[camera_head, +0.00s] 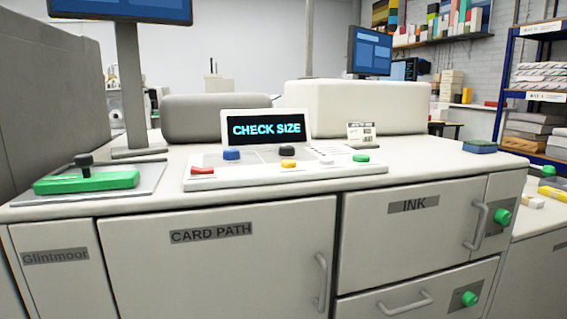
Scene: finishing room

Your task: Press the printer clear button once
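A printer control panel (265,176) lies on top of the light grey machine. Its display (266,129) reads "CHECK SIZE" in blue letters. The panel carries a red button (202,170), a blue button (231,154), a dark button (287,151), a yellow button (288,164) and a green button (361,158). Small keys (320,151) sit between the dark and green buttons. I cannot read any label that marks the clear button. Neither of my grippers is in view.
A green block with a black knob (86,178) is at the left on a plate. A monitor post (130,85) stands behind it. Doors marked CARD PATH (210,265) and INK (410,225) have protruding handles. A blue pad (479,147) lies at the right. The machine top's front edge is clear.

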